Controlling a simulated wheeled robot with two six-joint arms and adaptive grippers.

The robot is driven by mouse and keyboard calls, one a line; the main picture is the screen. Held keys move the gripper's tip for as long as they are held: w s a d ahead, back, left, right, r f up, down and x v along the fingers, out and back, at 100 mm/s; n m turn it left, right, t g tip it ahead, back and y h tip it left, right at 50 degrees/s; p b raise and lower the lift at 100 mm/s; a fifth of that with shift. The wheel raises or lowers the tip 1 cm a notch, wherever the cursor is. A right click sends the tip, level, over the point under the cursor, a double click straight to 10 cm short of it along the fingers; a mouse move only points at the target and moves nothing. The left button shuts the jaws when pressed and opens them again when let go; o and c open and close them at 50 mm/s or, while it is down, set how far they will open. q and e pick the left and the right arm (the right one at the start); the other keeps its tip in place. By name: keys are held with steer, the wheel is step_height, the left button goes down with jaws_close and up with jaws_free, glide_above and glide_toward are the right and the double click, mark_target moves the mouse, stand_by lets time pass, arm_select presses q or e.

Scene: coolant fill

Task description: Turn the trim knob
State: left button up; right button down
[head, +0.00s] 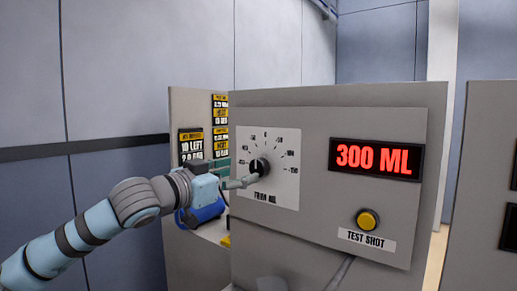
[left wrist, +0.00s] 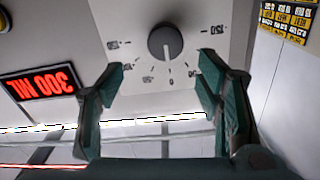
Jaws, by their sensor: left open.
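The dark round trim knob (head: 259,166) sits on a white dial plate (head: 284,190) marked "TRIM ML", on the grey panel front. In the left wrist view the knob (left wrist: 165,42) appears upside down, its pale pointer line near the 0 mark. My left gripper (head: 243,182) is in front of the dial, close to the knob. In the left wrist view its two green fingers (left wrist: 160,70) are spread apart with nothing between them, and the knob shows beyond the gap. Contact with the knob is not visible. My right gripper is not in view.
A red display (head: 375,159) on the panel reads 300 ML. Below it is a yellow button (head: 367,220) over a "TEST SHOT" label (head: 367,239). A blue object (head: 203,213) is behind my left wrist. Small black and yellow signs (head: 191,145) stand left of the panel.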

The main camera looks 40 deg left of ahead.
mark_target(256, 168)
arm_select(q)
steer(key=w+p, duration=0.2)
steer(key=w+r+p, duration=0.1)
steer(key=shift+a+p, duration=0.35)
steer(key=shift+p, duration=0.05)
steer(key=w+p, duration=0.1)
steer(key=w, duration=0.1)
steer(key=w+f+p, duration=0.1)
steer(key=w, duration=0.2)
steer(key=shift+a, duration=0.15)
steer(key=shift+w+f+p, duration=0.1)
steer(key=shift+w+p, duration=0.2)
steer(key=shift+w, duration=0.15)
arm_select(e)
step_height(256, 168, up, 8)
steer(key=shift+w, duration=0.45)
arm_select(q)
steer(key=shift+f, duration=0.1)
